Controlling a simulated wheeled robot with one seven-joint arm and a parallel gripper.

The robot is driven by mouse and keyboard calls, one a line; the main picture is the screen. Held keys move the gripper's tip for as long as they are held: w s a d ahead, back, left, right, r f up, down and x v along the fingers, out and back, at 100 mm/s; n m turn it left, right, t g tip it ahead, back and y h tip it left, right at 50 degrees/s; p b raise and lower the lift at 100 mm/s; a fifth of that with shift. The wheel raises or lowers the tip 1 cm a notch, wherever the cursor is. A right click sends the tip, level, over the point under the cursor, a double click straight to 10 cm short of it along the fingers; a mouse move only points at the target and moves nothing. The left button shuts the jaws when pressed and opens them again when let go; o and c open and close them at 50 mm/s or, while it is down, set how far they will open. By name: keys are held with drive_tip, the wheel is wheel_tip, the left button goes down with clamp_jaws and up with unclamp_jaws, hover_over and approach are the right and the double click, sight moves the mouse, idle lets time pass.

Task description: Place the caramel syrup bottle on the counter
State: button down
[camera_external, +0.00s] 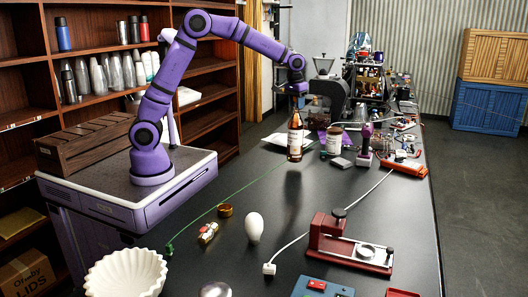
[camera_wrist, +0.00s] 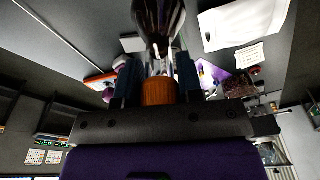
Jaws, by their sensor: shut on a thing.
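The caramel syrup bottle (camera_external: 295,140) is upright with a pale label, over the black counter (camera_external: 330,185). My gripper (camera_external: 293,88) is above it, shut on its neck. A dark reflection lies below the bottle; I cannot tell for sure whether its base touches the counter. In the wrist view, my gripper (camera_wrist: 157,88) has a finger on each side of the orange-brown cap, and the dark bottle (camera_wrist: 158,18) extends away from the camera. The label's words are too small to read.
A labelled can (camera_external: 334,140) and a purple-handled tool (camera_external: 364,145) stand just right of the bottle. A white bulb-shaped item (camera_external: 254,227), a red press (camera_external: 345,245) and a white fluted bowl (camera_external: 125,274) are nearer. The counter directly in front of the bottle is clear.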

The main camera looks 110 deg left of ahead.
sight(296, 113)
drive_tip(key=shift+f, duration=1.75)
drive_tip(key=c, duration=0.8)
unclamp_jaws()
drive_tip(key=shift+f, duration=0.1)
drive_tip(key=shift+o, duration=0.2)
drive_tip(key=r, duration=0.4)
drive_tip(key=d+r, duration=0.1)
drive_tip(key=r, duration=0.7)
drive_tip(key=shift+s+d+r, duration=0.1)
drive_tip(key=shift+s+d, duration=0.05)
drive_tip(key=shift+s, duration=0.25)
